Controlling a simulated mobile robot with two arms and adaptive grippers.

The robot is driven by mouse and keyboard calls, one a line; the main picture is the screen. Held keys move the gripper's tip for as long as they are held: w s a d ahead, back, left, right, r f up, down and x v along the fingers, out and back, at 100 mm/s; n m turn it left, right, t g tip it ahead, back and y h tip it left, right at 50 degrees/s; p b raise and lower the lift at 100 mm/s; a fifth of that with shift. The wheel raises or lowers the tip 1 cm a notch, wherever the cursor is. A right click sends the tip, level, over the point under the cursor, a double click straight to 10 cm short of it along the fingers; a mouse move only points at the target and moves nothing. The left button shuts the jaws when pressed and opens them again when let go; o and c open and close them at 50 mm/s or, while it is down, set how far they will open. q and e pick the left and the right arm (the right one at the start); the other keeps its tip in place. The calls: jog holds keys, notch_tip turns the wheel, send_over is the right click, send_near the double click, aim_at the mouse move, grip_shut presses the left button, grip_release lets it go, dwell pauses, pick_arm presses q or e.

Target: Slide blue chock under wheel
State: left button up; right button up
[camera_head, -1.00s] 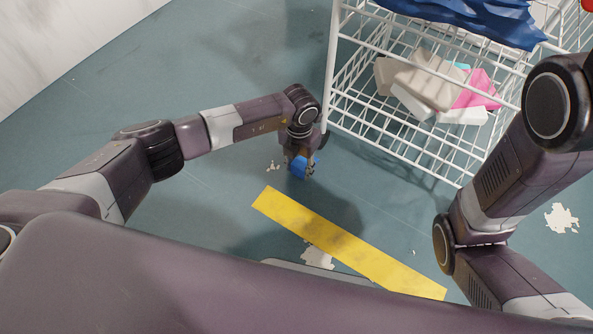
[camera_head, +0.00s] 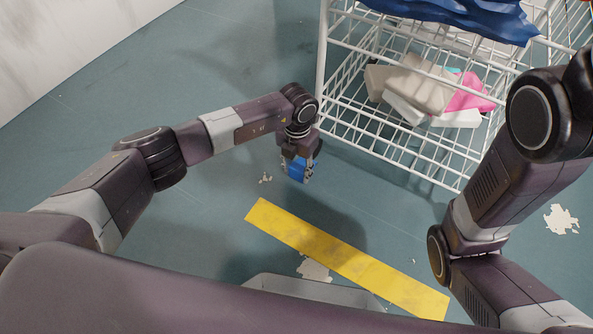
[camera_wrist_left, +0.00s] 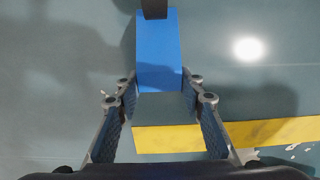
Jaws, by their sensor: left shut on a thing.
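The blue chock (camera_head: 297,170) is held low over the floor by my left gripper (camera_head: 298,174), just left of the wire cart's near corner. In the left wrist view the chock (camera_wrist_left: 158,48) extends forward from between the two fingers of the left gripper (camera_wrist_left: 160,98), which is shut on it. A black part, probably the wheel (camera_wrist_left: 154,9), shows at the top edge over the chock's far end. I cannot tell whether they touch. In the head view the wheel is hidden behind my gripper. My right gripper is out of view.
The white wire cart (camera_head: 390,160) holds beige, white and pink items on its lower shelf and blue cloth (camera_head: 460,18) above. Yellow tape (camera_head: 345,258) lies on the floor, also visible in the left wrist view (camera_wrist_left: 170,139). Floor left of the cart is open.

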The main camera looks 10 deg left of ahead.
pick_arm(q)
jog(key=o, duration=1.3)
notch_tip(320, 180, up, 12)
jog(key=shift+r, duration=0.1)
